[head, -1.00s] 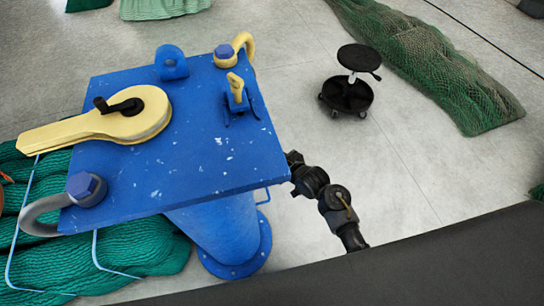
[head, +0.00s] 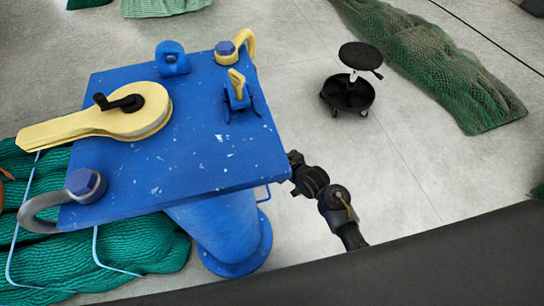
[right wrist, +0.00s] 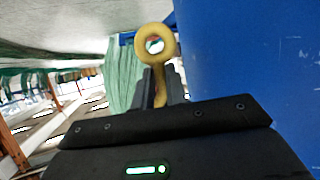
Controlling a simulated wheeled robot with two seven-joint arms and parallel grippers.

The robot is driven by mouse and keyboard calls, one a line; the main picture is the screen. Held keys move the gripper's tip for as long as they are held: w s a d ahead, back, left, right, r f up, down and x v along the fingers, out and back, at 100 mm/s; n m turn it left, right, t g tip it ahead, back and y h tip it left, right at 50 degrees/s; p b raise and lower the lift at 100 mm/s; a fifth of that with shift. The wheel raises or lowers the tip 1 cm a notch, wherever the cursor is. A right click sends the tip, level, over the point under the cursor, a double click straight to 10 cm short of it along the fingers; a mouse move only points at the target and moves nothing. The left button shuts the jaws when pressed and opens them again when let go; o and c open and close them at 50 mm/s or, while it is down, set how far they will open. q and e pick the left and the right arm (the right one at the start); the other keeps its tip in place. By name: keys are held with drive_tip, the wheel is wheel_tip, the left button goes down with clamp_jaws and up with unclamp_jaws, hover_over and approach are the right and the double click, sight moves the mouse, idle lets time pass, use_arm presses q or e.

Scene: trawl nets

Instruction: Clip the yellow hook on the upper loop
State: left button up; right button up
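In the right wrist view, a yellow piece with a round eye, which I take for the yellow hook (right wrist: 157,93), stands up between the dark fingers of my right gripper (right wrist: 161,88). The fingers are closed around its stem, and its lower part is hidden. A blue surface is close on the right. In the head view my right arm reaches under the blue plate (head: 200,155), which hides the gripper. On the plate are a blue loop (head: 171,57) at the back, a yellow shackle (head: 248,42), and a small yellow piece (head: 236,81). I cannot tell which loop is the upper one. My left gripper is out of view.
A yellow pulley block (head: 75,128) with a black crank lies on the plate. A grey shackle (head: 38,208) hangs at its front left corner. Green nets (head: 150,245) lie at left and at back right. A black stool (head: 348,92) stands on otherwise open floor.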

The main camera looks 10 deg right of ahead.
drive_tip(key=o, duration=0.5)
drive_tip(key=shift+o, duration=0.2)
drive_tip(key=shift+s, duration=0.15)
drive_tip(key=b+v, duration=0.2)
drive_tip(key=v, duration=0.8)
drive_tip(key=shift+s+d+r, duration=0.2)
